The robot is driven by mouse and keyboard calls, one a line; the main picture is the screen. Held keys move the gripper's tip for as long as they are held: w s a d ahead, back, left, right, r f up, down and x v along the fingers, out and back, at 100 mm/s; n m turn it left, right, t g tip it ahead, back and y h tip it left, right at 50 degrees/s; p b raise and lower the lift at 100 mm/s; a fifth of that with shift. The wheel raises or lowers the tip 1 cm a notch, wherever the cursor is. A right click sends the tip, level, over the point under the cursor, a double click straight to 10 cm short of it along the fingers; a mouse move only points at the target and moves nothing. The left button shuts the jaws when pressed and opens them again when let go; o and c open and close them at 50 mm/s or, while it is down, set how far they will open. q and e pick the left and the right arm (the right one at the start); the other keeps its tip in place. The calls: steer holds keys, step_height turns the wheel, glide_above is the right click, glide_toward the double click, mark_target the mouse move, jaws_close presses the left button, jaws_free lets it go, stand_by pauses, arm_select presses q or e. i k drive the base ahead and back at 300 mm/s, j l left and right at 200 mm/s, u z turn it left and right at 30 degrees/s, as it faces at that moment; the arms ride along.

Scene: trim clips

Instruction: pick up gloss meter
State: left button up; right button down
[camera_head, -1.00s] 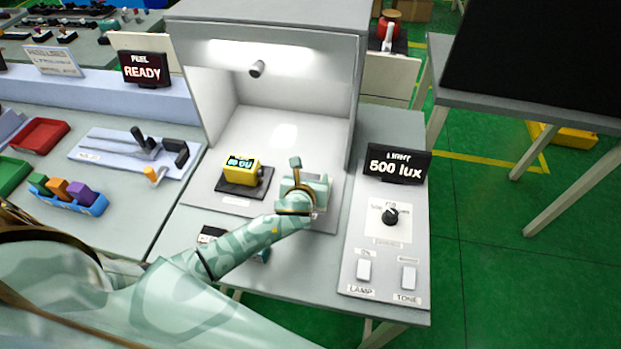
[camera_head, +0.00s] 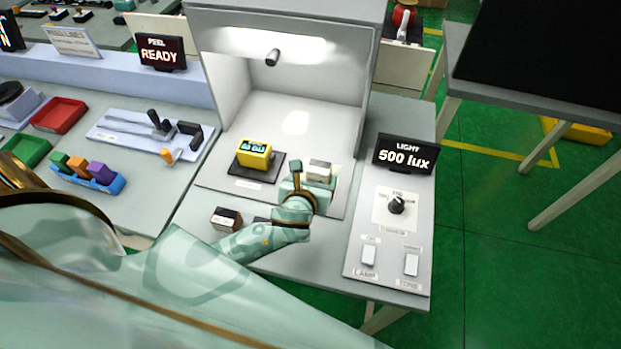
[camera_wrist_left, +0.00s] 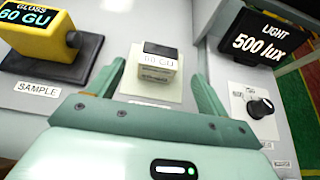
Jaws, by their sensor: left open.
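The gloss meter is a yellow box with a lit display (camera_head: 255,153). It sits on a dark pad (camera_head: 241,173) on the light booth floor, left of my left gripper (camera_head: 314,182). In the left wrist view the meter (camera_wrist_left: 58,38) is at the upper left, its display reading 60 GU, cut off by the frame edge. My left gripper (camera_wrist_left: 157,88) is open, with nothing held. A small white block with a dark top (camera_wrist_left: 158,62) shows between its fingers, farther ahead on a pale pad. My right gripper is not in view.
The booth walls (camera_head: 230,95) enclose the back and sides. A light control panel (camera_head: 392,245) with a 500 lux display (camera_head: 405,156) stands at the right. A dark and white block (camera_head: 226,219) lies at the front left. Blue tray (camera_head: 112,186) is farther left.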

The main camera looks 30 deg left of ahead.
mark_target(250, 153)
steer(key=u, duration=1.45)
